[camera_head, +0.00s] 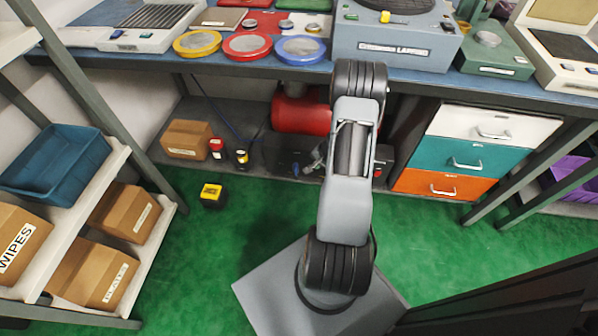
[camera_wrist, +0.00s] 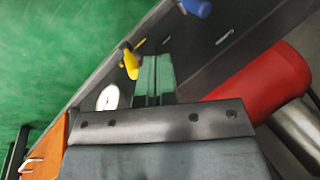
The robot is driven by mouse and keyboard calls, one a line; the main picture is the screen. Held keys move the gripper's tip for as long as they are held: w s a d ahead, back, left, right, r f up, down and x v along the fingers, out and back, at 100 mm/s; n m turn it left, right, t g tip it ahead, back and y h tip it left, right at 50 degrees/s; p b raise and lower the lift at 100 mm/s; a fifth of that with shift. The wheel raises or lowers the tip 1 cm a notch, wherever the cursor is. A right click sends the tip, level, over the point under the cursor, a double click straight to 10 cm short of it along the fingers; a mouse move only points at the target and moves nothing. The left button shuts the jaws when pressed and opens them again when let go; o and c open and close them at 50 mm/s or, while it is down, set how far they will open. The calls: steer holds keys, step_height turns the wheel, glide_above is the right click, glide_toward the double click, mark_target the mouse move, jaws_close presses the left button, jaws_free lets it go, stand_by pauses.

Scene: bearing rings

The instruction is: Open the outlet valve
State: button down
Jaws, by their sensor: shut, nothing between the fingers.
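No label marks the outlet valve in either view. In the wrist view a yellow lever-like handle (camera_wrist: 131,63) stands on the edge of a dark panel, just left of my fingertips. A blue handle (camera_wrist: 198,7) is at the top, farther away. The tank also lies right of my fingers in the wrist view (camera_wrist: 262,85). My gripper (camera_wrist: 153,60) has green fingers, shut and empty, apparently apart from the yellow handle. In the head view my arm hides it.
A white oval dial (camera_wrist: 108,97) lies left of my fingers. An orange drawer (camera_head: 440,184) and others are to the right of the tank. A cardboard box (camera_head: 187,139) sits on the lower shelf. The bench (camera_head: 140,60) is overhead. The green floor (camera_head: 200,250) is mostly clear.

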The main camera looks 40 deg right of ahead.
mark_target(296, 171)
steer(key=shift+d+f, duration=0.1)
steer(key=shift+f, duration=0.1)
steer(key=w+a+f+b, duration=0.2)
steer(key=w+f+b, duration=0.1)
steer(key=w+f, duration=0.4)
steer(key=shift+a+f, duration=0.25)
steer(key=shift+f, duration=0.85)
steer(key=shift+w, duration=0.1)
steer(key=shift+r, duration=0.15)
steer(key=shift+w+a+g+h+p, duration=0.15)
steer(key=shift+a+g+h+p, duration=0.2)
steer(key=shift+p, duration=0.8)
